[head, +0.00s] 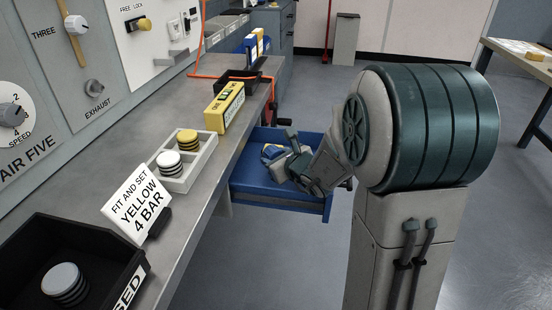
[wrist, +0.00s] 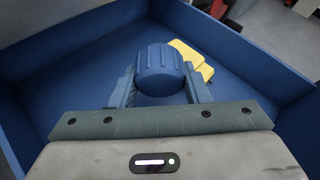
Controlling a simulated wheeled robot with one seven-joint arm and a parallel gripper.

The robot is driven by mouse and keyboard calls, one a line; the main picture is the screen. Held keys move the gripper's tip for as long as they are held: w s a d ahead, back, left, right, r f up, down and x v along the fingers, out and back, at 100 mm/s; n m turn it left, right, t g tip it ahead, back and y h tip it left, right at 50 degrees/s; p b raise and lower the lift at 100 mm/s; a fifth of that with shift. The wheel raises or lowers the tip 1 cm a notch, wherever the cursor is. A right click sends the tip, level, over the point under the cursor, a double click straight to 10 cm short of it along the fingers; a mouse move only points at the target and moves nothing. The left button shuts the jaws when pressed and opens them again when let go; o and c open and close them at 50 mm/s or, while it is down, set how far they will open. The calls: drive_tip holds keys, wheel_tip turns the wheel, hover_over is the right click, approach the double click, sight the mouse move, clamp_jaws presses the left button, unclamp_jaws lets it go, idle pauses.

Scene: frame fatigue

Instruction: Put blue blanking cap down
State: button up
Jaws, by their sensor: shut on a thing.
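The blue blanking cap (wrist: 160,68) is round with a ribbed side. In the wrist view it sits between the two fingers of my gripper (wrist: 160,85), which is shut on it. Behind and below it is the inside of a blue drawer (wrist: 95,50). I cannot tell whether the cap touches the drawer floor. In the head view my gripper (head: 293,165) is over the open blue drawer (head: 275,198), and my arm hides part of it.
A yellow object (wrist: 195,58) lies in the drawer beside the cap. The bench (head: 160,210) above holds a grey tray (head: 205,155) with white and yellow discs, a sign (head: 138,202), a yellow box (head: 224,107) and a black bin (head: 100,245). The drawer walls stand close around my gripper.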

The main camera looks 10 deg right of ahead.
drive_tip(key=shift+f+b, duration=0.35)
drive_tip(key=shift+b, duration=0.1)
drive_tip(key=shift+f+b, duration=0.25)
drive_tip(key=shift+b, duration=0.1)
drive_tip(key=o, duration=1.1)
drive_tip(key=shift+r, duration=0.2)
drive_tip(key=shift+r+p, duration=0.6)
drive_tip(key=shift+p, duration=0.4)
drive_tip(key=p+v, duration=0.1)
drive_tip(key=v, duration=0.8)
drive_tip(key=shift+s+d, duration=0.15)
drive_tip(key=shift+s, duration=0.25)
drive_tip(key=shift+v, duration=1.05)
